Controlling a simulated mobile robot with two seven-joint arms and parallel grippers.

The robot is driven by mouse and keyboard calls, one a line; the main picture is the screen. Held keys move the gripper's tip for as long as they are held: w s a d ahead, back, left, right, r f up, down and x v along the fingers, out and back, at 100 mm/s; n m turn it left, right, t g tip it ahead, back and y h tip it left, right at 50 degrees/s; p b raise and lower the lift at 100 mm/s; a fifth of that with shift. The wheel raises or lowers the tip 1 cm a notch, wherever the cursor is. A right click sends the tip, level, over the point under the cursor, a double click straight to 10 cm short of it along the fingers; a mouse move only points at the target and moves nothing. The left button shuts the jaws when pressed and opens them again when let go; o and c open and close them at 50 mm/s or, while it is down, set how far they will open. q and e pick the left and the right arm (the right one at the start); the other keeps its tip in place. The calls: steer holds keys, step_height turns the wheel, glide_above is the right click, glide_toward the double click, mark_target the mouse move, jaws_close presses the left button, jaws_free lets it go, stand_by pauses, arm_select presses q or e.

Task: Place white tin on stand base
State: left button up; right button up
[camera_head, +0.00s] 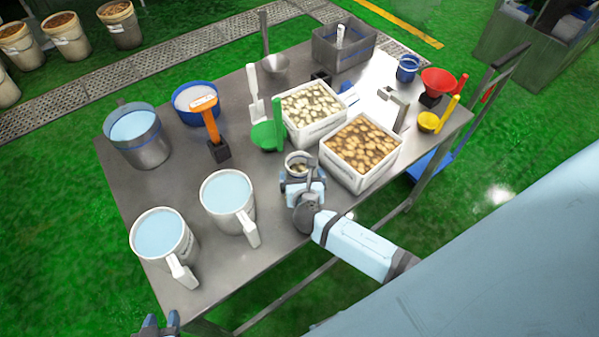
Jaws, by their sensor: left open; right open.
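A small whitish tin (299,160) with brownish contents stands near the middle of the metal table, just left of the box of brown pieces. My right gripper (298,178) is open at the tin's near side, its fingers close around it; contact cannot be made out. My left gripper (160,325) is open and empty at the bottom left, off the table's front edge. Black bases show under the orange tool (218,151), by the grey bin (320,78) and under the red funnel (429,100); I cannot tell which is the stand base.
White boxes of brown (352,176) and pale pieces (300,137) stand close to the tin. A green scoop (266,136) lies behind it. White jugs (217,222) (148,255) and a metal bucket (148,152) fill the left side. Bare table lies around the orange tool.

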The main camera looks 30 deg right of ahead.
mark_target(295, 163)
steer(key=x, duration=0.2)
steer(key=shift+w+f, duration=0.2)
steer(key=shift+w, duration=0.2)
steer(key=c, duration=1.1)
steer(key=shift+r, duration=0.1)
